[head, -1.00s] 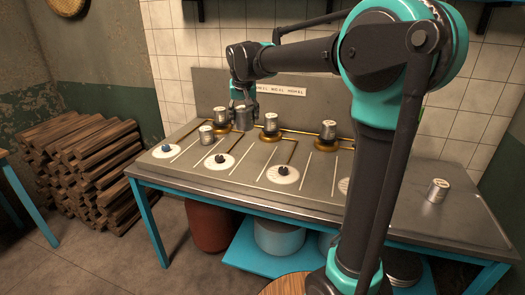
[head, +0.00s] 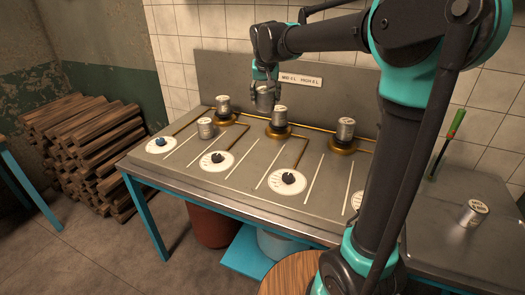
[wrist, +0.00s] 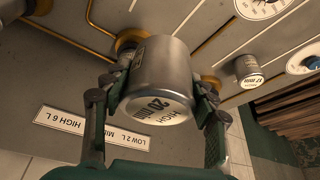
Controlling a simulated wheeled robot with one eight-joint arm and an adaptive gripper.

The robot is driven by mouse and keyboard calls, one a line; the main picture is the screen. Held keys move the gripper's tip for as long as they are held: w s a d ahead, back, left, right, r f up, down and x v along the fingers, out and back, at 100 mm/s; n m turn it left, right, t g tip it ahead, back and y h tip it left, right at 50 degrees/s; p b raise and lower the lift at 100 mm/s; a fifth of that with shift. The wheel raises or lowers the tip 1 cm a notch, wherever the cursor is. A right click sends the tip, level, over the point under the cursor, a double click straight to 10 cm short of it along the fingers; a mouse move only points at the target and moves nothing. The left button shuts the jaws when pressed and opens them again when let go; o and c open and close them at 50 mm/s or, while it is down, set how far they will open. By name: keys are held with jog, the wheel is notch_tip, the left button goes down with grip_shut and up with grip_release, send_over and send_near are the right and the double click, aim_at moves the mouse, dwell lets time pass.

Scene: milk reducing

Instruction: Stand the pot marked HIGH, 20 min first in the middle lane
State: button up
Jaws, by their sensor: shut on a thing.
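My gripper (head: 265,84) is shut on a grey metal pot (head: 265,97) and holds it in the air near the back of the stove top, just left of the second burner from the left. In the wrist view the pot (wrist: 158,75) shows HIGH and 20 min, with my gripper's fingers (wrist: 163,88) on either side of it. White lines mark lanes on the stove top (head: 245,180). Another pot (head: 205,128) stands among the left lines. Its marking is too small to read in the head view.
Three pots stand on brass burners (head: 223,104), (head: 279,116), (head: 345,131). A pot marked 17 min (wrist: 250,75) shows in the wrist view. White dials (head: 288,181) line the front. Another pot (head: 474,213) stands on the right worktop. A placard (head: 302,79) is on the backsplash.

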notch_tip(320, 180, down, 19)
jog(key=shift+r, duration=0.2)
dwell(0.4)
jog(key=o, duration=1.3)
jog(key=shift+f, duration=0.1)
jog(key=shift+o, duration=0.2)
jog(key=v, duration=1.2)
jog(key=shift+s, duration=0.1)
